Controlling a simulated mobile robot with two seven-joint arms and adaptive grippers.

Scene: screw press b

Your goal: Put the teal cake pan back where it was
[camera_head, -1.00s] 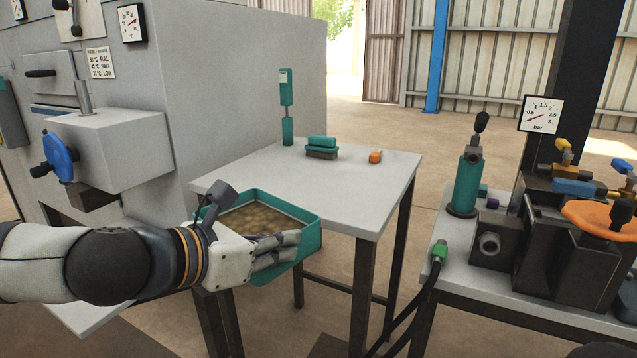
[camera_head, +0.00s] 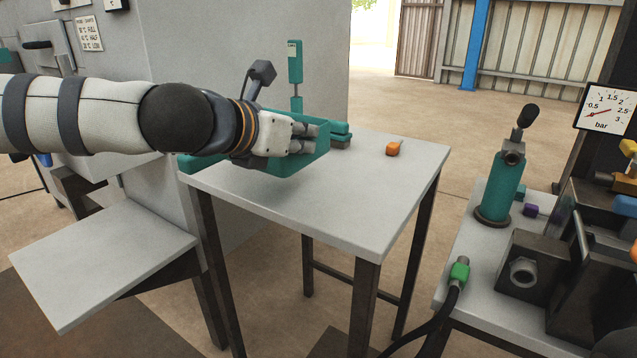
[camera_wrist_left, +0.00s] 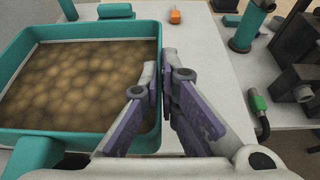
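The teal cake pan (camera_head: 292,163) is a rectangular tray with brown, lumpy contents, seen from above in the left wrist view (camera_wrist_left: 75,85). In the head view it is over the back left part of the grey table, partly hidden by my arm. My left gripper (camera_head: 312,138) is at the pan's right wall. In the left wrist view its two fingers (camera_wrist_left: 164,95) are close together on the pan's right rim, one finger inside and one outside. The pan looks about level; whether it touches the table is unclear. My right gripper is not in view.
The table (camera_head: 340,205) has clear space at its front and right. A teal block (camera_head: 341,133), an orange piece (camera_head: 394,148) and a teal upright tool (camera_head: 295,65) stand at the back. A lower grey shelf (camera_head: 100,265) is empty at the left.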

